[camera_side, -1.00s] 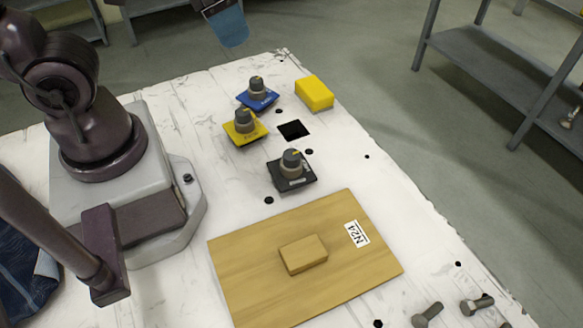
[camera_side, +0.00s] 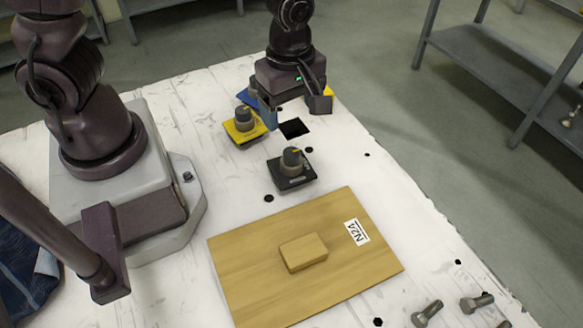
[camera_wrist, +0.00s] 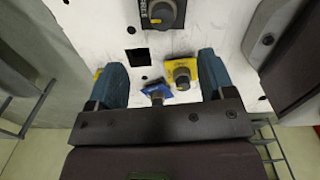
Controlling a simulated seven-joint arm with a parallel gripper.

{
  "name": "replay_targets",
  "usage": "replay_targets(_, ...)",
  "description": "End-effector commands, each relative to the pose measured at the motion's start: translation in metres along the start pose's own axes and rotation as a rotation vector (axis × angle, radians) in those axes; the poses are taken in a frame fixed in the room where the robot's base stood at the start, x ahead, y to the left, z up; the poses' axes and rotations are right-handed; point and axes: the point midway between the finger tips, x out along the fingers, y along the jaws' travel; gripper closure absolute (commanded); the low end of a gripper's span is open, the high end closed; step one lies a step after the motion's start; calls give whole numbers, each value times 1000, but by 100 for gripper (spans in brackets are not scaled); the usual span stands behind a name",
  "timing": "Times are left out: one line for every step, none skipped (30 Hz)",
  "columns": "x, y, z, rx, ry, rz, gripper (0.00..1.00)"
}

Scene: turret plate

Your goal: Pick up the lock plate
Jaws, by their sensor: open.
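Three square plates, each with a grey knob, are on the white table. The blue plate (camera_side: 249,95) is partly hidden by my gripper, and it also shows in the wrist view (camera_wrist: 152,92). The yellow plate (camera_side: 241,131) lies nearer, and it also shows in the wrist view (camera_wrist: 178,64). The black plate (camera_side: 291,183) is nearest the board, and it also shows in the wrist view (camera_wrist: 162,20). I cannot tell from their labels which is the lock plate. My gripper (camera_side: 293,110) is open and empty above the table near the blue and yellow plates.
A square dark opening (camera_side: 293,128) in the table (camera_side: 350,130) lies beside the plates. A wooden board (camera_side: 240,270) labelled N24 carries a wooden block (camera_side: 303,253). A yellow block is mostly hidden behind my gripper. Bolts (camera_side: 427,313) lie at the front right.

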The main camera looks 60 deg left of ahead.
Motion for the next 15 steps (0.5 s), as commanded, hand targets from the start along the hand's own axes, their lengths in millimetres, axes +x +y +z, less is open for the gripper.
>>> replay_targets(10, -2, -1, -3, 3, -8, 24)
replay_targets(17, -2, -2, -3, 4, -9, 24)
replay_targets(24, -2, -2, -1, 4, -8, 24)
replay_targets(30, -2, -1, -2, 4, -9, 24)
replay_targets(36, -2, -1, -2, 4, -9, 24)
replay_targets(43, -2, -1, -1, 3, -8, 24)
replay_targets(47, -2, -1, -1, 3, -8, 24)
replay_targets(51, -2, -1, 0, 3, -6, 24)
replay_targets(56, -2, -1, 1, 2, -6, 24)
replay_targets(59, -1, -1, 1, 2, -5, 24)
replay_targets(61, -1, -1, 1, 2, -4, 24)
replay_targets(63, -1, 0, 2, 1, -4, 24)
replay_targets(64, -1, 0, 2, 1, -3, 24)
replay_targets(66, -1, 0, 3, 1, -3, 24)
replay_targets(69, -2, 0, 3, 1, -3, 24)
